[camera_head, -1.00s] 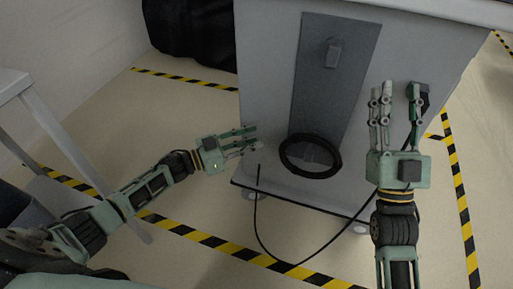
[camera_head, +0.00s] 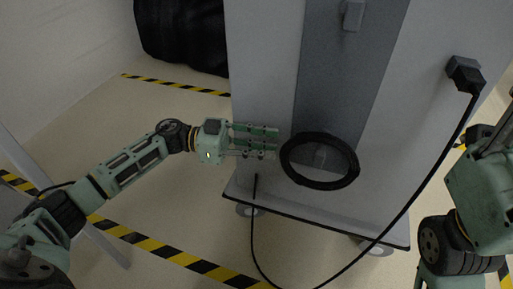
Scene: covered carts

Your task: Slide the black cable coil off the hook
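The black cable coil (camera_head: 350,178) is a ring against the lower part of the cart's grey front panel.
The grey cart (camera_head: 262,60) stands on casters on the floor. A black plug (camera_head: 465,74) sits at its upper right. A black cable (camera_head: 409,208) runs from it, loops low in front and rises at left. Another grey block (camera_head: 352,14) is higher on the panel.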

